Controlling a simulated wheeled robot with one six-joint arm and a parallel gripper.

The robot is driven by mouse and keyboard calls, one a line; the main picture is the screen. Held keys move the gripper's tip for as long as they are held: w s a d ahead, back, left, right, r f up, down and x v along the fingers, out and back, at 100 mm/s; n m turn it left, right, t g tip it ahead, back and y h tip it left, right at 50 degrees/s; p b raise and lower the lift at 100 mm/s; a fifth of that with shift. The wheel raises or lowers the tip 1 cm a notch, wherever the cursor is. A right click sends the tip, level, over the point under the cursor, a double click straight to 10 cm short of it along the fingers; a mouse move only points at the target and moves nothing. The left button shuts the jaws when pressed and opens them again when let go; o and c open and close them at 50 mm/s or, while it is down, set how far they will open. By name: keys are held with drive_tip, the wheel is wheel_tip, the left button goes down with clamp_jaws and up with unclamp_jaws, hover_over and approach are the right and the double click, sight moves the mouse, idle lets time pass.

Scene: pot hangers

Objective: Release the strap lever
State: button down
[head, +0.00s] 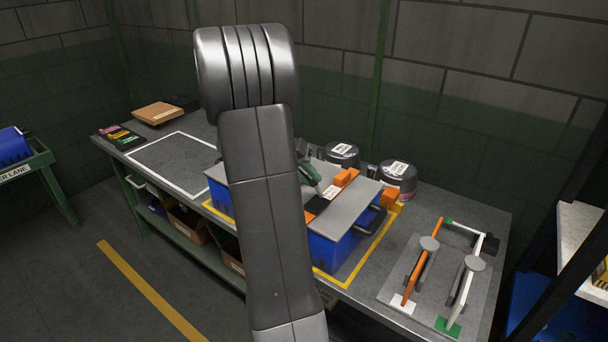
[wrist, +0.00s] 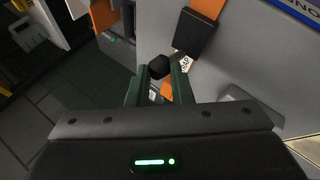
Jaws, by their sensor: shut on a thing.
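A blue crate (head: 330,252) with a grey lid (head: 345,210) stands on the bench, partly hidden behind my arm. An orange strap (head: 346,177) crosses the lid, with a black buckle (head: 317,206) and a white tag (head: 331,192) beside it. In the wrist view the strap (wrist: 207,8), buckle (wrist: 196,34) and tag (wrist: 186,64) show again. My gripper (wrist: 163,80) has its green fingers shut on a black knob (wrist: 157,66), which appears to be the strap lever's end. The rest of the lever is mostly hidden by the fingers.
Two dark round pots (head: 397,178) stand behind the crate. To the right, a plate (head: 430,312) carries an orange lever (head: 414,277) and a white lever (head: 464,290). A white-outlined area (head: 170,165) at the left of the bench is clear. A shelf stands at far right.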

drive_tip(key=shift+w+d+r, duration=0.2)
drive_tip(key=shift+w+r, duration=0.05)
drive_tip(key=shift+w, duration=0.05)
drive_tip(key=shift+w+d+r+p, duration=0.1)
drive_tip(key=shift+w+d+p, duration=0.15)
drive_tip(key=shift+w+p, duration=0.15)
idle(0.9)
drive_tip(key=c, duration=1.5)
unclamp_jaws()
drive_tip(key=shift+c, duration=0.2)
drive_tip(key=w+b+v, duration=0.1)
drive_tip(key=v, duration=1.2)
drive_tip(key=shift+s+r+b, duration=0.3)
drive_tip(key=shift+s+r, duration=0.1)
drive_tip(key=shift+c, duration=0.2)
